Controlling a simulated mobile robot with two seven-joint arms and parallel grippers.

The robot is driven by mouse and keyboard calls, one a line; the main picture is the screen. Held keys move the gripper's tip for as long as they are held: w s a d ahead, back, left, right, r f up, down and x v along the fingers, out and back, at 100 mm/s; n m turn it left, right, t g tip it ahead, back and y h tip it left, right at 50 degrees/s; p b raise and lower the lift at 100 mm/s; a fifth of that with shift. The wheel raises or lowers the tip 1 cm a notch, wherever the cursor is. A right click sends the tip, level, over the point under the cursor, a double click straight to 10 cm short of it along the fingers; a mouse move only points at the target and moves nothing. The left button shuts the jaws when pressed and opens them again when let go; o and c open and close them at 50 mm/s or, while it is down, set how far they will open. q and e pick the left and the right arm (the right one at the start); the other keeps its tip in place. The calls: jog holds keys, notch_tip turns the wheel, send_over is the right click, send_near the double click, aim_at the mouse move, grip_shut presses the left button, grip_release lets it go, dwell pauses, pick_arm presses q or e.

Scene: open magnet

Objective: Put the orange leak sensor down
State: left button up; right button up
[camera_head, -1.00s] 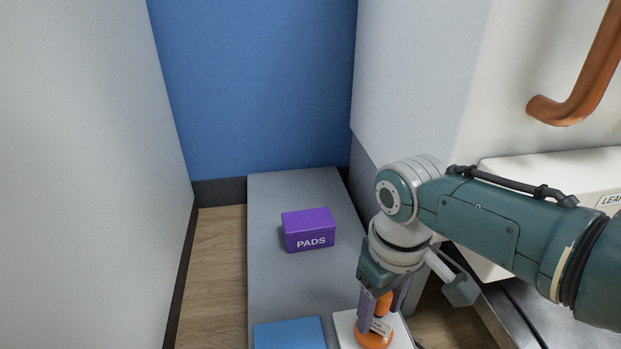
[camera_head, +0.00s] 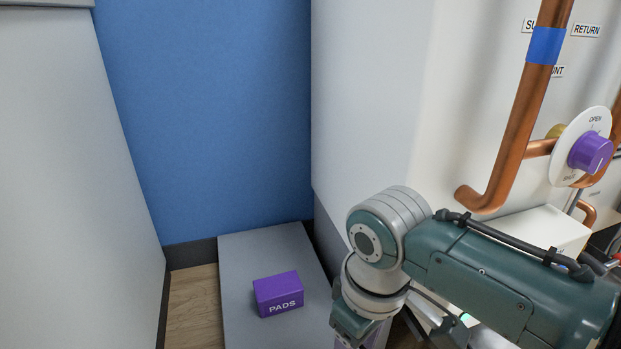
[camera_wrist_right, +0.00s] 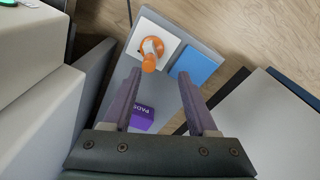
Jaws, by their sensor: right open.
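The orange leak sensor (camera_wrist_right: 149,54) stands on a white square (camera_wrist_right: 140,40) on the grey bench, in the right wrist view. A pale label shows on it. It lies below the head view's lower edge. My right gripper (camera_wrist_right: 160,74) is open and empty, with its two purple fingers spread. The sensor is just beyond the fingertips and looks clear of them. In the head view my right gripper (camera_head: 360,338) is at the bottom edge, its fingertips cut off. My left gripper is in neither view.
A purple PADS box (camera_head: 279,295) sits on the grey bench (camera_head: 262,250); it also shows in the wrist view (camera_wrist_right: 142,118). A blue square (camera_wrist_right: 195,64) lies beside the white one. Copper pipes (camera_head: 515,130) and a purple valve knob (camera_head: 591,152) are at the right.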

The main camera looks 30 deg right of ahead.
jog(key=s+a+r+t, duration=0.1)
jog(key=s+r+t, duration=0.1)
jog(key=s+r, duration=0.9)
jog(key=shift+s+a+t, duration=0.35)
jog(key=shift+s+t, duration=0.05)
jog(key=shift+s, duration=0.85)
jog(key=shift+d, duration=0.1)
